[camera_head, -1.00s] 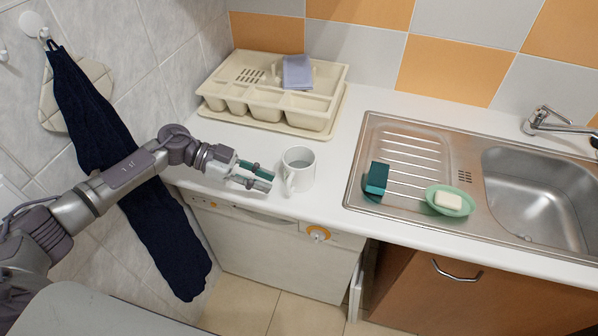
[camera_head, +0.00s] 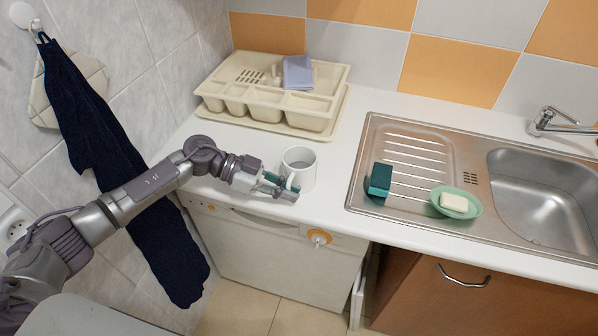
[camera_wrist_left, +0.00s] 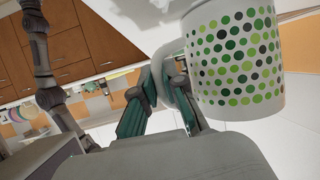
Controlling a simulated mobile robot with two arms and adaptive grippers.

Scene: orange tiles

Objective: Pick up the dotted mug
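The dotted mug (camera_head: 300,163) stands upright on the white counter. Its green and dark dots show in the left wrist view (camera_wrist_left: 237,55), while the side facing the head camera looks plain white. My left gripper (camera_head: 286,186) is at the mug's handle, at the counter's front edge. In the left wrist view my left gripper (camera_wrist_left: 166,72) has its green fingers spread on either side of the handle. It looks open, with no clear sign of a firm grip. My right gripper is not in view.
A beige cutlery tray (camera_head: 212,101) with a lilac cloth (camera_head: 297,72) stands behind the mug. To the right are a teal sponge (camera_head: 379,180), a green soap dish (camera_head: 472,211) with soap and the steel sink (camera_head: 535,195). A dark towel (camera_head: 105,150) hangs at left.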

